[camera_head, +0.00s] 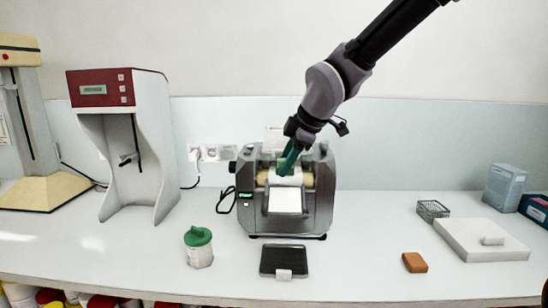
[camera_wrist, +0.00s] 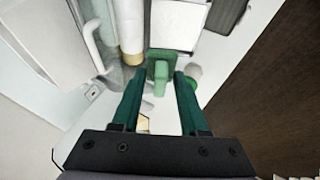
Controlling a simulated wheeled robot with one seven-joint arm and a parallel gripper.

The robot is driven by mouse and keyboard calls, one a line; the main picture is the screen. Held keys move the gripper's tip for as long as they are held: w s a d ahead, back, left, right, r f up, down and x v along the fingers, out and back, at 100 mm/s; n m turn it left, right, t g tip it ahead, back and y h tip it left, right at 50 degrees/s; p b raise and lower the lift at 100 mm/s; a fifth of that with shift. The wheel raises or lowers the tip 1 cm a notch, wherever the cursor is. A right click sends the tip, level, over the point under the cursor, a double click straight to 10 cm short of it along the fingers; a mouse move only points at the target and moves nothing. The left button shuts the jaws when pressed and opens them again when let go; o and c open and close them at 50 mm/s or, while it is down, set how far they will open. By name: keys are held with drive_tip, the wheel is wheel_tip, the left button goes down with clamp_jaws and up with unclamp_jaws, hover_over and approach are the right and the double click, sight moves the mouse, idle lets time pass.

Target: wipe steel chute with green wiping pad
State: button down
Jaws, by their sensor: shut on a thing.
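The machine (camera_head: 322,195) with cream rollers stands at mid bench. Its steel chute (camera_head: 285,202) slopes down at the front as a pale plate, and it shows as a pale panel in the wrist view (camera_wrist: 178,24). My gripper (camera_head: 287,160) is over the rollers, just above the chute's upper end. In the wrist view, my teal fingers (camera_wrist: 158,76) are shut on the green wiping pad (camera_wrist: 160,58). The pad is close to the chute's edge; I cannot tell whether it touches. In the head view the pad is hard to separate from the fingers.
A green-lidded jar (camera_head: 199,248) and a dark flat tray (camera_head: 283,262) stand in front of the machine. A red-topped device (camera_head: 118,90) is left. A brown block (camera_head: 414,262), wire basket (camera_head: 432,210) and pale slab (camera_head: 470,245) lie right. Bench between is clear.

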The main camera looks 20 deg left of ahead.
hover_over(279, 206)
drive_tip(key=w+d, duration=0.1)
drive_tip(key=w, duration=0.1)
wheel_tip(279, 206, down, 7)
drive_tip(key=shift+r, duration=0.15)
drive_tip(key=shift+f, duration=0.35)
drive_tip(key=shift+s+d+f, duration=0.15)
drive_tip(key=shift+s+f, duration=0.1)
drive_tip(key=shift+s, duration=0.35)
drive_tip(key=shift+s+d+f, duration=0.2)
drive_tip(key=shift+s+f, duration=0.05)
drive_tip(key=shift+s, duration=0.3)
drive_tip(key=shift+s+d+f, duration=0.15)
drive_tip(key=shift+s+f, duration=0.1)
drive_tip(key=shift+s, duration=0.35)
drive_tip(key=shift+w+f, duration=0.2)
drive_tip(key=shift+f, duration=0.25)
